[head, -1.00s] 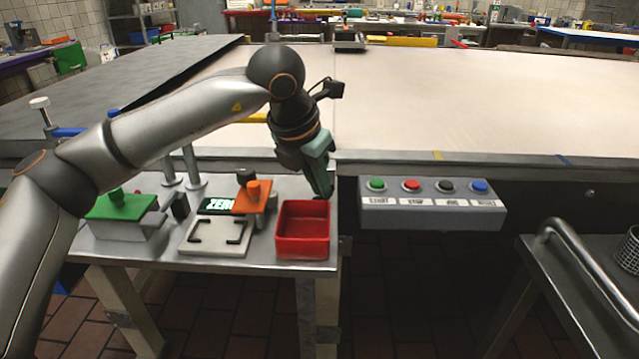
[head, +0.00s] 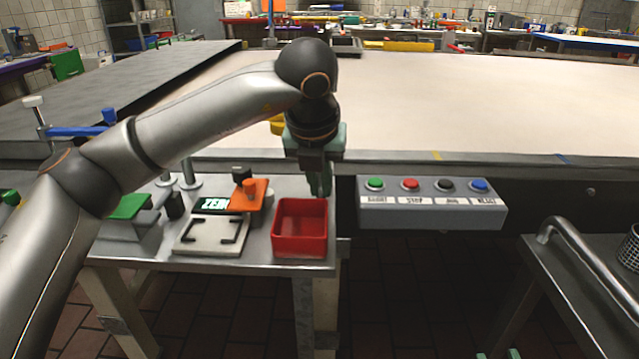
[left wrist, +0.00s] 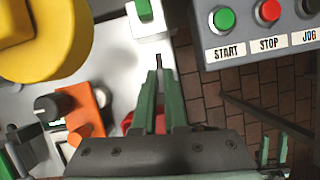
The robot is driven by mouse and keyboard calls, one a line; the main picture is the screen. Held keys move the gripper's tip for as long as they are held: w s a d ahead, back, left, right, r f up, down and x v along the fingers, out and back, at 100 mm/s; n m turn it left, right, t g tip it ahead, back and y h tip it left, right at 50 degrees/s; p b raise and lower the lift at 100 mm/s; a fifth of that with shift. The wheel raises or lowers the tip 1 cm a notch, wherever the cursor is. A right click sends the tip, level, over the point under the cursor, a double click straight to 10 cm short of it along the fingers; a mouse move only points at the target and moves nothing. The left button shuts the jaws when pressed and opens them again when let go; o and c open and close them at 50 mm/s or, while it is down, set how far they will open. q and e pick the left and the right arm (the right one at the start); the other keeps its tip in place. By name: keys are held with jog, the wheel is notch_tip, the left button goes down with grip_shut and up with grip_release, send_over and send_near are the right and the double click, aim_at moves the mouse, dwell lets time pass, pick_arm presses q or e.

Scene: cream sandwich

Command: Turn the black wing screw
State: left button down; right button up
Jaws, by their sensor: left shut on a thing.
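My left gripper (head: 320,190) points down behind the red bin (head: 300,256), at the right end of the small steel table. In the left wrist view its green fingers (left wrist: 160,80) are close together. A thin dark piece, which looks like the black wing screw (left wrist: 158,62), shows at their tips; the fingers are shut on it. In the head view the fingers hide the screw, and its turn angle cannot be read. My right gripper (head: 498,355) shows only two fingertips at the bottom edge, apart and empty; it also shows in the left wrist view (left wrist: 273,152).
The button box (head: 430,203) is just right of the left gripper. An orange part (head: 249,197) with a black knob (left wrist: 47,107) stands left of the red bin. A large yellow part (left wrist: 50,40) is close to the wrist camera. The conveyor (head: 450,110) lies behind.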

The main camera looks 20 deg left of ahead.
pick_arm(q)
jog(key=shift+a, duration=0.1)
jog(key=c, duration=0.8)
grip_release()
jog(key=shift+s+r, duration=0.1)
jog(key=shift+r, duration=0.25)
jog(key=p+v, duration=0.2)
jog(key=v, duration=0.9)
jog(key=shift+s+r, duration=0.2)
jog(key=shift+r, duration=0.15)
pick_arm(e)
notch_tip(320, 180, down, 12)
jog(key=s+m+g+h, duration=0.1)
jog(key=m+g+h, duration=0.1)
jog(key=g, duration=0.3)
jog(key=shift+s+d, duration=0.25)
jog(key=shift+s, duration=0.1)
jog(key=shift+r, duration=0.1)
